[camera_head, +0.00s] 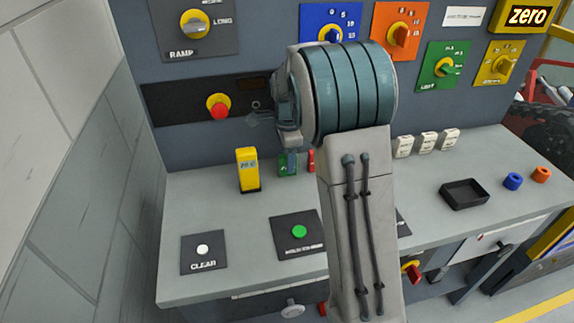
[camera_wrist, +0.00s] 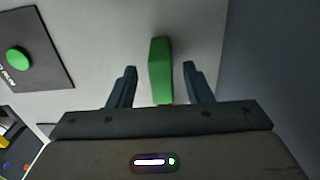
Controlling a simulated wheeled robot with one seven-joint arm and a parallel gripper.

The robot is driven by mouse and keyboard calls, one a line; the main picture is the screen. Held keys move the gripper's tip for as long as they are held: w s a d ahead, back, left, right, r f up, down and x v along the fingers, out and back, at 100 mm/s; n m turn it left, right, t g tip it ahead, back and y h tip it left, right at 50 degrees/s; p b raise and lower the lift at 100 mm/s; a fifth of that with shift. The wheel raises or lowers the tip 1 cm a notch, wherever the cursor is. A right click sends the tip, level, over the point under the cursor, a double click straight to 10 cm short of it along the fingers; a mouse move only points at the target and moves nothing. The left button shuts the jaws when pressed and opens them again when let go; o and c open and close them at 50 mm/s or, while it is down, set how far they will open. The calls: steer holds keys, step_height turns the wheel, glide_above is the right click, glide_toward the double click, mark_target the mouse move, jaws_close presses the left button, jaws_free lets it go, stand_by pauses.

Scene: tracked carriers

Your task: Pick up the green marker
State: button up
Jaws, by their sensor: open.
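The green marker (camera_wrist: 160,70) stands on the grey bench top, between the two open fingers of my gripper (camera_wrist: 158,82) in the wrist view. There is a gap on each side of it, and the fingers do not appear to touch it. In the head view the green marker (camera_head: 288,168) shows partly behind my gripper (camera_head: 291,160), near the back of the bench. My arm hides some of the bench around it.
A yellow block (camera_head: 248,170) stands left of the marker, and a red piece (camera_head: 311,160) is close on its right. Button plates with a green button (camera_head: 299,232) and white button (camera_head: 203,250) lie in front. A black tray (camera_head: 465,194) is at right.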

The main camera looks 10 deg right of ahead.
steer(key=shift+f, duration=1.6)
jaws_close()
